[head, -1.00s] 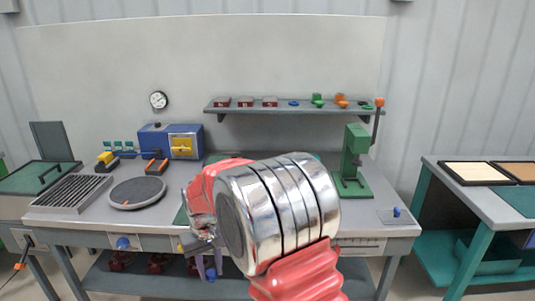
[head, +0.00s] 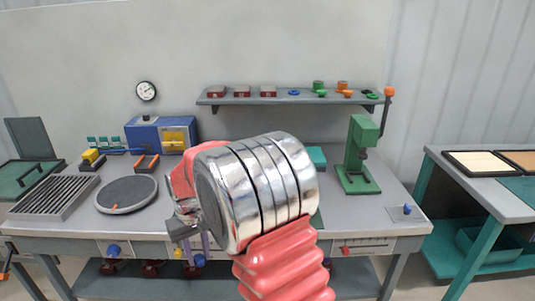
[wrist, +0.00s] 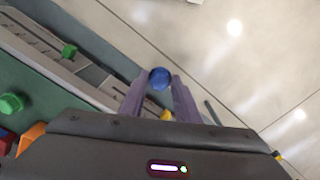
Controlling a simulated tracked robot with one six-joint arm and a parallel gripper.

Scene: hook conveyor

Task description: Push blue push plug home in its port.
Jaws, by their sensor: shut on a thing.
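My gripper (wrist: 158,90) shows its purple fingers closed around a round blue push plug (wrist: 159,77) at their tips in the wrist view. In the head view the gripper (head: 204,246) points down in front of the bench's front edge, and the blue plug (head: 199,260) shows at its fingertips. The plug's port cannot be made out. Much of the front panel behind the arm is hidden.
The bench front carries another blue knob (head: 113,249) on a white panel at left and a red knob (head: 345,250) at right. A small blue piece (head: 407,209) sits on a grey plate. A green press (head: 358,160) stands at the bench's right.

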